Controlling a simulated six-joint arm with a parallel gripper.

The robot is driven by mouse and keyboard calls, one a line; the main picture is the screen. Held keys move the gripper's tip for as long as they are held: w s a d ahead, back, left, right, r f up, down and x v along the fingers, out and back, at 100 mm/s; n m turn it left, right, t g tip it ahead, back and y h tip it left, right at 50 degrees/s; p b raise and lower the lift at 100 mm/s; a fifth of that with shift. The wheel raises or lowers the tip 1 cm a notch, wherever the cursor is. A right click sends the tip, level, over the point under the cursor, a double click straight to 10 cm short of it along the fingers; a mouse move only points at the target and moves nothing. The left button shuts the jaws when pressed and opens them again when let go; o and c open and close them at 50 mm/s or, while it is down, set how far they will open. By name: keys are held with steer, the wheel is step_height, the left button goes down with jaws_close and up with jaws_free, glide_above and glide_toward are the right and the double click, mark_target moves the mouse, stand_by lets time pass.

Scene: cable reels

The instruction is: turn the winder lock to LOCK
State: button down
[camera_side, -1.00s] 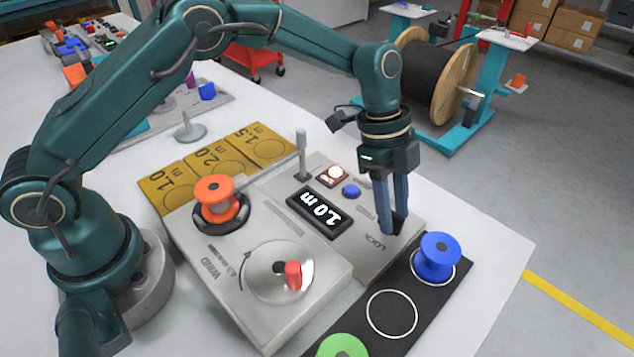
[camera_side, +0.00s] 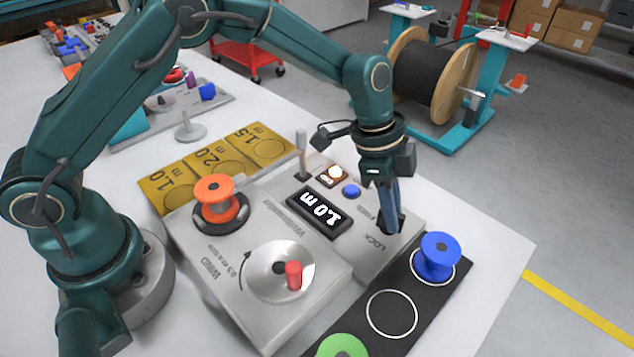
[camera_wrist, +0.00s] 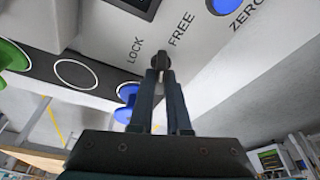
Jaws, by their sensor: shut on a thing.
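The winder (camera_side: 300,250) is a grey panel on the table. Its display (camera_side: 319,212) reads 1.0 m. My gripper (camera_side: 391,228) points down at the panel's right end, beside the printed word LOCK. In the wrist view, my gripper (camera_wrist: 161,72) is shut on the small dark lock knob (camera_wrist: 161,62), near the words LOCK and FREE. My fingers hide most of the knob, so I cannot tell its exact setting. An orange reel (camera_side: 214,198) sits on the winder's spindle. The crank disc (camera_side: 262,275) has a red handle (camera_side: 293,274).
A blue reel (camera_side: 437,256) stands close right of my gripper on a black strip (camera_side: 420,318) with white rings. A green reel (camera_side: 342,346) is at the front. A thin upright lever (camera_side: 301,150) and blue button (camera_side: 351,191) are behind the display.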

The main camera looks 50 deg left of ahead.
steer(key=n+t, duration=0.1)
steer(key=n, duration=0.2)
steer(key=shift+y, duration=0.3)
steer(key=n, duration=0.4)
steer(key=shift+t+y, duration=0.4)
steer(key=shift+n, duration=0.4)
steer(key=n+y, duration=0.1)
steer(key=n, duration=0.2)
steer(key=n+y, duration=0.1)
steer(key=n, duration=0.2)
steer(key=c, duration=0.9)
jaws_free()
steer(key=shift+r, duration=3.5)
